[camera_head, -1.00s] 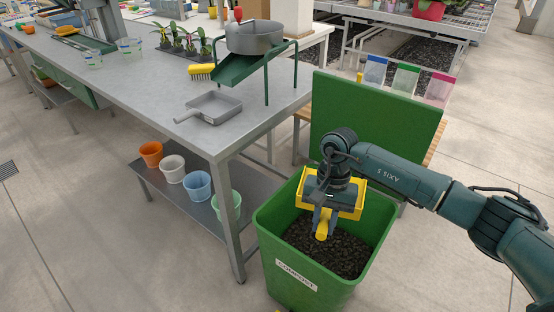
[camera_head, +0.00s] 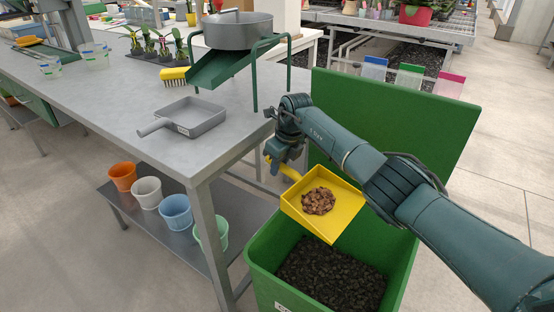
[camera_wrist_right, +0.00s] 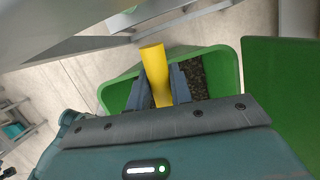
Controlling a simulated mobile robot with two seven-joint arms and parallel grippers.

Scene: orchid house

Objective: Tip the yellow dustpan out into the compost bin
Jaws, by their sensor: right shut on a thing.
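The yellow dustpan (camera_head: 346,228) is above the compost bin, with a small heap of brown chips (camera_head: 318,201) lying in its pan. My right gripper (camera_head: 285,166) is shut on the dustpan's yellow handle, up and to the left of the pan. In the right wrist view the handle (camera_wrist_right: 155,72) stands between the two fingers, and the pan is hidden. The green compost bin (camera_head: 262,258) stands open below the pan, with dark compost (camera_head: 325,276) inside. It also shows in the right wrist view (camera_wrist_right: 117,95). My left gripper is not in view.
The bin's green lid (camera_head: 400,125) stands raised behind my right arm. The grey bench (camera_head: 120,95) is close on the left, with a grey pan (camera_head: 195,115) and a green sieve stand (camera_head: 220,68) on it. Several pots sit on its lower shelf (camera_head: 185,235).

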